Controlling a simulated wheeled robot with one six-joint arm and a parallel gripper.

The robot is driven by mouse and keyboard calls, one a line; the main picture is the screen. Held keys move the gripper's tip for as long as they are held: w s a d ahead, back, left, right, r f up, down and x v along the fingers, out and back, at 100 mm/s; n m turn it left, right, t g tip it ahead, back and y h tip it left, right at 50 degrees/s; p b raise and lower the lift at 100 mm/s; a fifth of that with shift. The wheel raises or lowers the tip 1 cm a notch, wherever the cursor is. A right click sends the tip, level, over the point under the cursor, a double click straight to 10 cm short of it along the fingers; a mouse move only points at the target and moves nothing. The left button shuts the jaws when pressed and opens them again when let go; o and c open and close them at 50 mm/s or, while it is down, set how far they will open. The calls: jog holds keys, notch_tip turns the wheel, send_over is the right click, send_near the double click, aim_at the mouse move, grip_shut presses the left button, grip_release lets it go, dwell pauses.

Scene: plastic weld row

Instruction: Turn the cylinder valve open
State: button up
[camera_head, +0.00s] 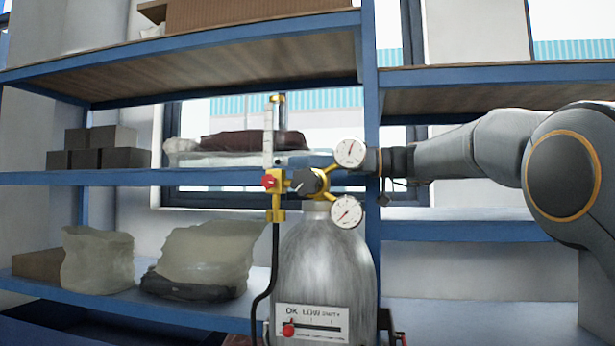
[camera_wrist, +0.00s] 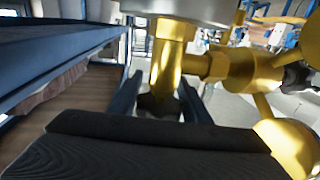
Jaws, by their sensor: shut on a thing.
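The grey gas cylinder (camera_head: 325,262) stands upright in the head view, with brass fittings (camera_head: 318,183) on top. A black knob with a white mark (camera_head: 306,181) faces the camera on these fittings. My gripper (camera_head: 374,161) reaches in from the right, just beside the upper gauge (camera_head: 350,152), which hides its fingertips. In the wrist view, the two dark fingers stand on either side of the dark valve knob (camera_wrist: 158,106) at the end of a brass stem (camera_wrist: 167,58). The gripper is shut on this knob. How far the knob is turned cannot be told.
A lower gauge (camera_head: 346,211), a flow tube (camera_head: 268,135) with a red knob (camera_head: 269,181) and a black hose (camera_head: 268,280) crowd the fittings. A blue shelf post (camera_head: 370,100) stands close behind. Bags (camera_head: 205,258) lie on the lower left shelf.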

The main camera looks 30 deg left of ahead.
jog(key=shift+s+d+n+g+h+p, duration=0.1)
jog(key=shift+s+n+g+h+p, duration=0.1)
jog(key=shift+n+g+h+p, duration=0.8)
jog(key=shift+s+d+n+g+h+p, duration=0.15)
jog(key=shift+n+g+p, duration=0.1)
jog(key=shift+g+p, duration=0.2)
jog(key=shift+s+n+g+h+p, duration=0.15)
jog(key=shift+n+g+p, duration=0.1)
jog(key=shift+g+p, duration=0.5)
jog(key=shift+p, duration=0.1)
jog(key=o, duration=1)
jog(key=shift+o, duration=0.2)
jog(key=shift+w+b, duration=0.1)
jog(key=shift+b, duration=0.7)
